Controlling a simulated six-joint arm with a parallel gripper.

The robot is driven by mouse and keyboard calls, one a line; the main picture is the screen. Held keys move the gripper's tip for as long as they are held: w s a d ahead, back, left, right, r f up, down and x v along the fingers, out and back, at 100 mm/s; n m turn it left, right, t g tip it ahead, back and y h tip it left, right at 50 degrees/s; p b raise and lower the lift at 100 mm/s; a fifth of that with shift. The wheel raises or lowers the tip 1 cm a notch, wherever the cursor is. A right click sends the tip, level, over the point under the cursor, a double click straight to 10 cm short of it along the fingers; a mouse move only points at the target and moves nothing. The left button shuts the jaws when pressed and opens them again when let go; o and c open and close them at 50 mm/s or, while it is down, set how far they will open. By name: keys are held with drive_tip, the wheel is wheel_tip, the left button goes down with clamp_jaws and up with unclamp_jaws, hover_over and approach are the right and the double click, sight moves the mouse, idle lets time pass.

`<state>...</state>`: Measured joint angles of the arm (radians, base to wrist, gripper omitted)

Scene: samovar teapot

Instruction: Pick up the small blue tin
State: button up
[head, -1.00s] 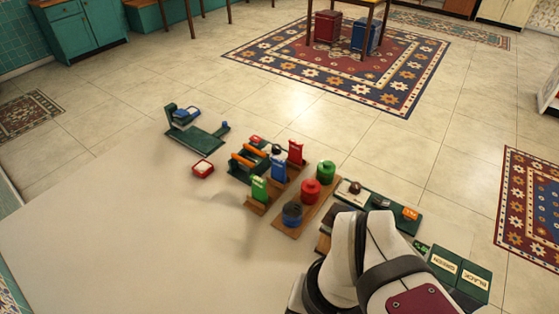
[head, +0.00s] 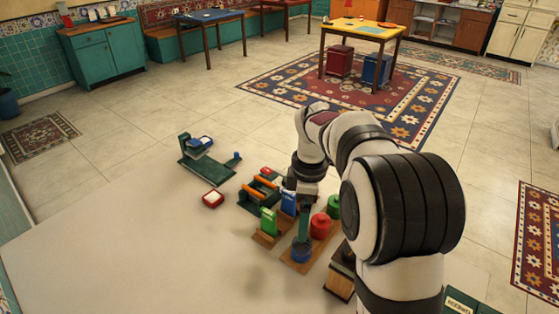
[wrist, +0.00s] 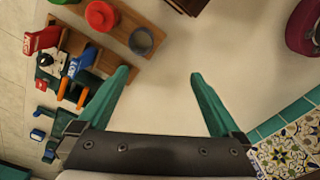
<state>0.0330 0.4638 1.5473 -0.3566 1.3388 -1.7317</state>
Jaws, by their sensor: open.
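The small blue tin (head: 301,253) stands at the near end of a wooden rack (head: 286,260), in line with a red tin (head: 321,226) and a green tin (head: 334,205). In the wrist view the blue tin (wrist: 141,41) shows as a dark ring, beyond the fingertips and left of the middle of the gap. My gripper (wrist: 160,75) has its two teal fingers wide apart with nothing between them. In the head view my gripper (head: 304,228) points down and overlaps the tin's upper side; the exact gap cannot be told.
Green (head: 268,221) and blue upright holders stand just left of the tins. The pale surface at the near left is clear.

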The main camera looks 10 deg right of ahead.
sight(302, 247)
drive_tip(key=w+f+n, duration=0.1)
drive_tip(key=f, duration=0.5)
drive_tip(key=w+f+n, duration=0.1)
drive_tip(key=f, duration=0.5)
drive_tip(key=w+d+f+n, duration=0.1)
drive_tip(key=w+f, duration=0.1)
drive_tip(key=f, duration=0.4)
drive_tip(key=shift+f, duration=0.2)
drive_tip(key=shift+r, duration=0.1)
drive_tip(key=c, duration=1.4)
